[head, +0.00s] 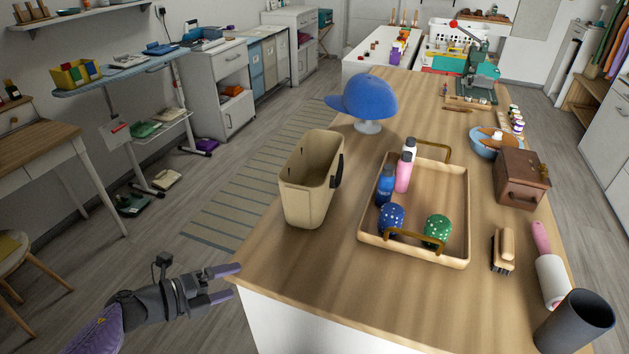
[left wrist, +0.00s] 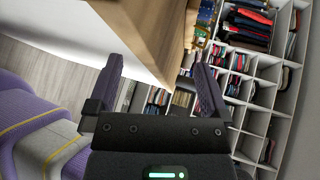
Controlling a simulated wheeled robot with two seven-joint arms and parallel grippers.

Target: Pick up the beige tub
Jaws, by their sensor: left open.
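The beige tub (head: 308,183) stands upright on the wooden table (head: 310,270), near its left edge. It is open at the top and has a dark handle on its right side. My left gripper (head: 232,283) is off the table's near left corner, in front of the tub and apart from it. Its fingers are spread and empty. In the left wrist view the open fingers (left wrist: 158,85) show beside the table edge (left wrist: 150,40), and the tub cannot be made out there. My right gripper is in neither view.
A blue cap (head: 365,97) on a stand is behind the tub. A brush (head: 503,250), a lint roller (head: 548,270) and a dark cup (head: 575,320) are at the right. The table's front left is clear.

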